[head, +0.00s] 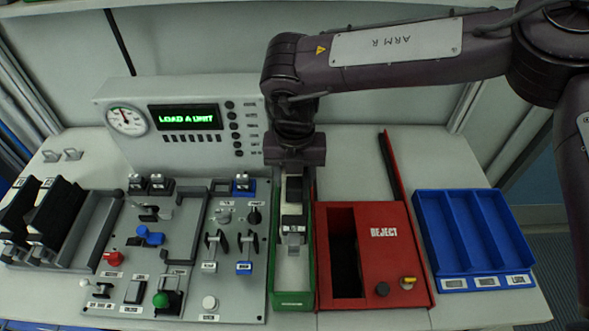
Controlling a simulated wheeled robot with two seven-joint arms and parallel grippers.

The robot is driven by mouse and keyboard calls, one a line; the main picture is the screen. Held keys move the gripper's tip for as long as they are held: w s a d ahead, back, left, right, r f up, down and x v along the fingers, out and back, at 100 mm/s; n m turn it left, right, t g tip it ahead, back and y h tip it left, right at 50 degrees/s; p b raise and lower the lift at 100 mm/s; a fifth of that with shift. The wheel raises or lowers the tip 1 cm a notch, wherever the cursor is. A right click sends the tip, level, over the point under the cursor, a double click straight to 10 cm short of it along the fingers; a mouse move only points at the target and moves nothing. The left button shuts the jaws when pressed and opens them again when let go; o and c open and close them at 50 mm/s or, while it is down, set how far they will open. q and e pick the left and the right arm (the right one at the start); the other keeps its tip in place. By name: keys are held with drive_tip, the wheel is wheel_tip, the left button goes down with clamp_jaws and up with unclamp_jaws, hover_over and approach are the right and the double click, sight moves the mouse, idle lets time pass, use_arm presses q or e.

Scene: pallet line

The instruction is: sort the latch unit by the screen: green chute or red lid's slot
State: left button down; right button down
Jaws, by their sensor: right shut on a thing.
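My right gripper (293,208) points down over the green chute (293,301), shut on a small grey and black part, the latch unit (293,236). The unit is at the chute, between its walls as seen from above; I cannot tell whether it touches the chute floor. The screen (184,117) shows "LOAD A UNIT" in green letters. The red box marked REJECT (385,262) stands right beside the chute; its dark open slot (345,252) is on its left part. My left gripper is not in view.
A grey panel (130,262) with levers, knobs and buttons lies left of the chute. A rack with black slabs (55,212) stands at the far left. A blue tray (428,240) with three compartments lies right of the red box.

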drive_tip(key=shift+f+b, duration=0.55)
drive_tip(key=shift+f, duration=0.2)
drive_tip(key=shift+f+b, duration=1.55)
drive_tip(key=shift+f, duration=0.7)
drive_tip(key=c, duration=0.6)
unclamp_jaws()
wheel_tip(320, 180, up, 8)
drive_tip(key=shift+f+b, duration=0.1)
drive_tip(key=shift+b, duration=1.15)
